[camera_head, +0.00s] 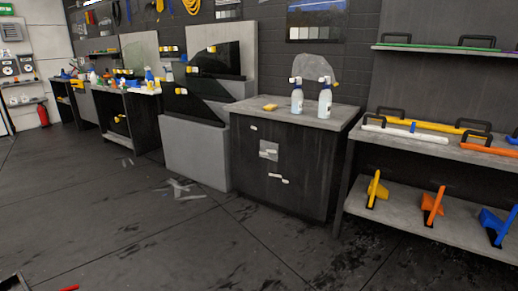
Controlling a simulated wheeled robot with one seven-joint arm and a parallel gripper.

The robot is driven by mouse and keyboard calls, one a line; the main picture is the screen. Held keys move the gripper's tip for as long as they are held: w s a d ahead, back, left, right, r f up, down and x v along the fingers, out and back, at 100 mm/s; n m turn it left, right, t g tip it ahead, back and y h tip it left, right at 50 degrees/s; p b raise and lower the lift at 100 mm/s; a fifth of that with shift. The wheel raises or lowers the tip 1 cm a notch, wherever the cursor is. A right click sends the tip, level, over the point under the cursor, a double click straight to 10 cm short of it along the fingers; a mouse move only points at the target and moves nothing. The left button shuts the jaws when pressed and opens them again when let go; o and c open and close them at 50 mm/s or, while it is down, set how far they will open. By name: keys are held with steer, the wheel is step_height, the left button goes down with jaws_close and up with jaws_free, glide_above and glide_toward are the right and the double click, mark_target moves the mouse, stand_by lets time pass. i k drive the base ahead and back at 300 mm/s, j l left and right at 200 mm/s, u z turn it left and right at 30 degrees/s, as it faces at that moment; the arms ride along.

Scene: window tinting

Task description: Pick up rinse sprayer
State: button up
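Two white spray bottles stand upright side by side on the grey top of a dark cabinet (345,121) in the middle of the view. The left spray bottle (297,101) has a pale label and a light trigger head. The right spray bottle (324,103) looks much the same, with some blue at its head. I cannot tell from their labels which one is the rinse sprayer. My gripper is not in view, and nothing is seen touching either bottle.
A yellow item (270,107) lies left of the bottles. A shelf rack (400,206) with squeegee-like tools stands to the right. Dark glass panels rest on a grey stand (194,150) to the left. The dark floor (130,225) in front is mostly clear, with a crumpled clear scrap (184,188).

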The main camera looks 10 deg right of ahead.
mark_target(325, 98)
steer(key=i+z, duration=0.15)
steer(key=i, duration=0.9)
steer(key=i+j+z, duration=0.15)
steer(key=i, duration=0.95)
steer(key=i+l+z, duration=0.15)
steer(key=i, duration=0.35)
steer(key=i+l+z, duration=0.1)
steer(key=i, duration=0.4)
steer(key=i+l+z, duration=0.15)
steer(key=i, duration=0.35)
steer(key=i+l, duration=0.25)
steer(key=l, duration=0.15)
